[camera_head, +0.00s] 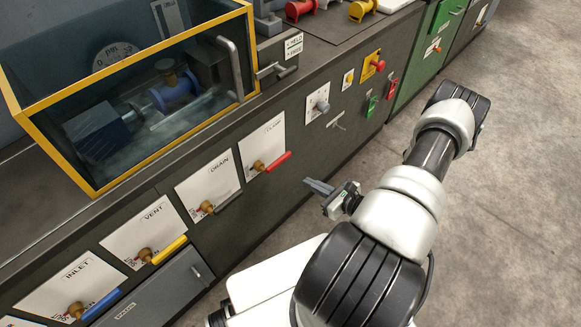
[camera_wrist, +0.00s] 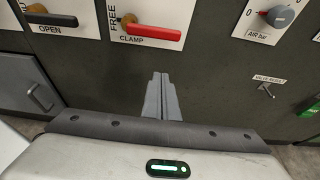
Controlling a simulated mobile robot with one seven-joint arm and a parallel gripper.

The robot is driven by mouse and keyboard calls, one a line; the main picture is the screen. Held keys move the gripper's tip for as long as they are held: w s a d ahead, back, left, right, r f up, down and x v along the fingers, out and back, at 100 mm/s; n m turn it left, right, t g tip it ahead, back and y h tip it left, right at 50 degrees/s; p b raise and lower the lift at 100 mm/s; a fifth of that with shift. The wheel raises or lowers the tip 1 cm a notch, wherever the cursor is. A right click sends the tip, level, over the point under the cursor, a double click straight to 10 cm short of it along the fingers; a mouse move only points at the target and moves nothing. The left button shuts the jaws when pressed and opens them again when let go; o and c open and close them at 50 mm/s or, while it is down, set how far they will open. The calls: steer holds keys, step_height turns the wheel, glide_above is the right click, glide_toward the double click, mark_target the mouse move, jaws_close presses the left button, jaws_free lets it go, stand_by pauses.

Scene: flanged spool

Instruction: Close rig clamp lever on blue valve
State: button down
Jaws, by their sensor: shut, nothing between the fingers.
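The red clamp lever (camera_head: 278,162) sits on a white panel on the dark cabinet front. In the wrist view its red handle (camera_wrist: 153,32) points right from a brass hub, with FREE printed to the hub's left and CLAMP below the handle. The blue valve (camera_head: 176,93) lies behind glass in a yellow-framed enclosure on the bench. My gripper (camera_head: 309,184) is in front of the cabinet, to the right of and below the lever. In the wrist view my gripper's fingers (camera_wrist: 161,78) are together, empty, below the handle and apart from it.
A grey knob (camera_head: 322,105) is to the right. A HELD/FREE sign (camera_head: 294,45) stands by the enclosure. Open floor (camera_head: 520,200) lies right.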

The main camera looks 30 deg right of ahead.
steer(key=b+x, duration=0.2)
steer(key=x, duration=0.8)
steer(key=shift+r+p, duration=0.3)
steer(key=shift+r, duration=1.65)
steer(key=shift+d+r, duration=0.15)
